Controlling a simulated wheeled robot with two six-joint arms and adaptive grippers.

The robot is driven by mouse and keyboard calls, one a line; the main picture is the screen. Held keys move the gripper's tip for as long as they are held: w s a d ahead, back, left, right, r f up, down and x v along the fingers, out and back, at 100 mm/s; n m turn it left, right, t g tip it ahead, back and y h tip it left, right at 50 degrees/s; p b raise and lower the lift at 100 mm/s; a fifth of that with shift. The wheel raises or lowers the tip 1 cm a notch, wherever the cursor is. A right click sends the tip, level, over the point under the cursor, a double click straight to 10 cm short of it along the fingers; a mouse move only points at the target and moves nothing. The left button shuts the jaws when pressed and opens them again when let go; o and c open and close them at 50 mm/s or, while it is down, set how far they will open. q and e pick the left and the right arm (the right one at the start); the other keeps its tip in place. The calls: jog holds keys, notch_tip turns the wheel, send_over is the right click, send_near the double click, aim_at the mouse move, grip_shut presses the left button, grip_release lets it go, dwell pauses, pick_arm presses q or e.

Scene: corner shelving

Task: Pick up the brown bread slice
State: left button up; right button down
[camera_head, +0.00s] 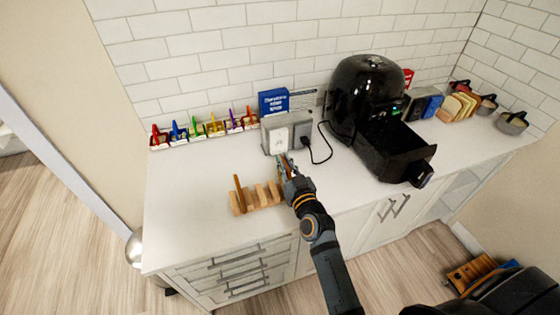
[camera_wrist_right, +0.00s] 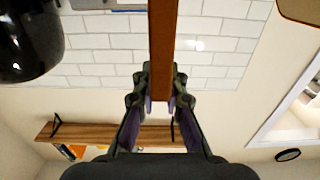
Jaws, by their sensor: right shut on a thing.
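My right gripper (camera_head: 285,163) reaches in over the white counter, just behind and to the right of a small wooden rack (camera_head: 258,197). In the right wrist view the gripper (camera_wrist_right: 160,103) is shut on a brown slab, the brown bread slice (camera_wrist_right: 163,45), seen edge-on between its fingers. In the head view the held slice is mostly hidden by the gripper. The rack has several upright pale slats, with a darker brown upright piece (camera_head: 238,190) at its left end.
A grey toaster-like box (camera_head: 273,136) and a blue box (camera_head: 272,103) stand behind the gripper. A black air fryer (camera_head: 366,90) with its drawer (camera_head: 392,152) pulled out is to the right. Coloured items (camera_head: 200,128) line the wall. The counter's left part (camera_head: 180,200) is clear.

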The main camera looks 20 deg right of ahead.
jog(key=r, duration=0.1)
jog(key=s+r+p, duration=0.1)
jog(key=s+r, duration=0.1)
jog(key=shift+d+r, duration=0.25)
jog(key=shift+d, duration=0.05)
pick_arm(q)
notch_tip(320, 180, up, 6)
jog(key=p, duration=0.3)
jog(key=shift+s+f, duration=0.1)
jog(key=shift+f, duration=0.05)
pick_arm(e)
jog(key=s+d+r, duration=0.2)
jog(key=s+r, duration=0.1)
jog(key=s, duration=0.5)
jog(key=shift+s+d+r, duration=0.15)
jog(key=shift+s+d, duration=0.2)
jog(key=shift+s, duration=0.05)
